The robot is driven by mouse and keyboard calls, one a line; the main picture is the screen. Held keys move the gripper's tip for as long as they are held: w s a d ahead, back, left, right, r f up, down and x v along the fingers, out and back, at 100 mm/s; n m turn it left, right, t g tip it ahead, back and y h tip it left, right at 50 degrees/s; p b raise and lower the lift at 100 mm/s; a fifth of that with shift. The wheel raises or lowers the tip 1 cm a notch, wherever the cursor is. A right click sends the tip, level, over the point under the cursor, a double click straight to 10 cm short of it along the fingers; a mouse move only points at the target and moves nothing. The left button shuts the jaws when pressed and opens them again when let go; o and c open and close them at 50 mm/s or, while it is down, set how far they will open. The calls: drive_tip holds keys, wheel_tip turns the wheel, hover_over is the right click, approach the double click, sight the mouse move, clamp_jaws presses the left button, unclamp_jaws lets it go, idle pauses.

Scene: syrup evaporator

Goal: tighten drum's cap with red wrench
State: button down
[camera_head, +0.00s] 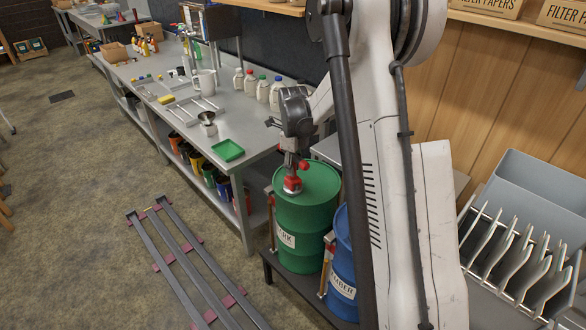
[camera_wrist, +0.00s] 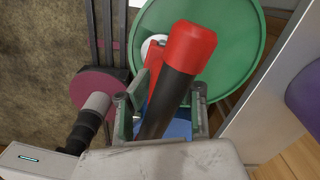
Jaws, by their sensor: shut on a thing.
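The green drum (camera_head: 301,243) stands upright on a low dark stand. Its green top also fills the upper middle of the wrist view (camera_wrist: 233,70). My gripper (camera_head: 292,158) is above the drum's top and shut on the red wrench (camera_head: 292,184). In the wrist view, the wrench's black handle with a red end (camera_wrist: 190,45) points up between the fingers of my gripper (camera_wrist: 160,98). A white cap (camera_wrist: 151,46) shows partly behind the wrench. The wrench's red lower part is at the cap, but whether it grips the cap is hidden.
A blue drum (camera_head: 342,268) stands close to the right of the green one, partly behind my arm. The grey workbench (camera_head: 185,108) behind holds bottles, a funnel and a green tray (camera_head: 228,150). A metal rail frame (camera_head: 185,262) lies on the floor at left.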

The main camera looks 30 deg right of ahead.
drive_tip(key=m+b, duration=0.1)
drive_tip(key=m, duration=0.3)
drive_tip(key=shift+m+b, duration=0.35)
drive_tip(key=shift+m, duration=0.75)
drive_tip(key=shift+m+b, duration=0.3)
drive_tip(key=shift+m, duration=0.8)
drive_tip(key=shift+r+p, duration=1.55)
drive_tip(key=shift+r, duration=1.5)
